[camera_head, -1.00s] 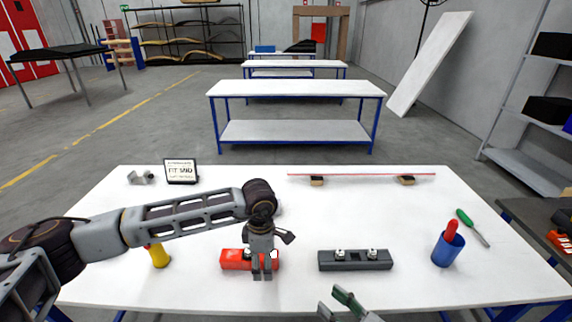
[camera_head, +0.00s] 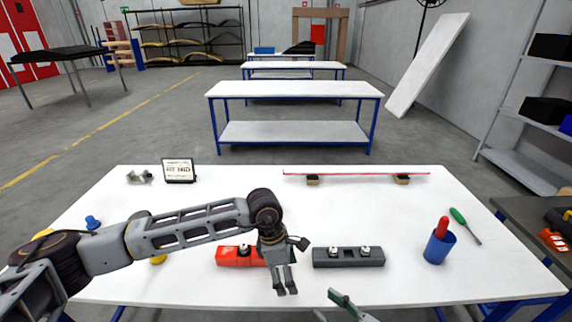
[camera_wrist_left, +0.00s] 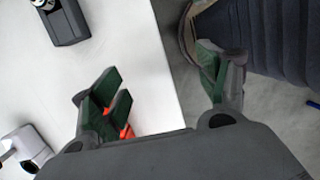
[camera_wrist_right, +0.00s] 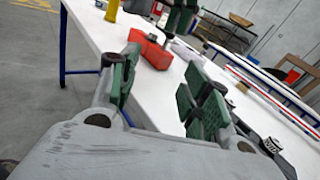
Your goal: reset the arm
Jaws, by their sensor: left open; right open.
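My left gripper (camera_head: 286,290) hangs empty over the near side of the white table, in front of the gap between the red block (camera_head: 230,258) and the dark grey block (camera_head: 348,259). It partly hides the red block's right end. In the left wrist view its green-padded fingers (camera_wrist_left: 163,85) are spread apart with nothing held between them. My right gripper (camera_head: 342,305) is low at the table's front edge, partly cut off by the frame. In the right wrist view its green-padded fingers (camera_wrist_right: 163,93) are apart and empty, with the red block (camera_wrist_right: 152,50) beyond them.
A blue cup (camera_head: 438,249) with a red handle and a green screwdriver (camera_head: 465,226) are at the right. A sign (camera_head: 179,171) and a long thin strip (camera_head: 355,173) on two supports are at the back. The table's middle behind the blocks is clear.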

